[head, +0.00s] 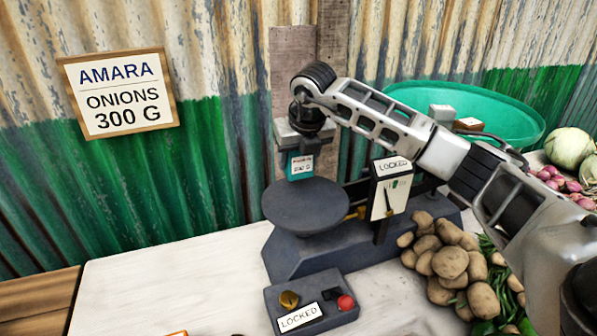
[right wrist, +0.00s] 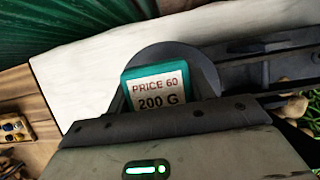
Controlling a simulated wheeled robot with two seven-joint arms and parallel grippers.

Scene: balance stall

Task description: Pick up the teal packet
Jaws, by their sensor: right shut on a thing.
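The teal packet (head: 300,165) hangs in my right gripper (head: 300,146), above the round dark pan (head: 305,207) of the balance. My right gripper is shut on it. In the right wrist view the packet (right wrist: 156,88) shows a white label reading "PRICE 60" and "200 G", with the dark pan (right wrist: 205,66) behind it. The packet's lower edge looks a little above the pan in the head view. My left gripper is not in view.
A sign (head: 120,93) reads "AMARA ONIONS 300 G". The white tabletop (head: 160,285) is clear at left.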

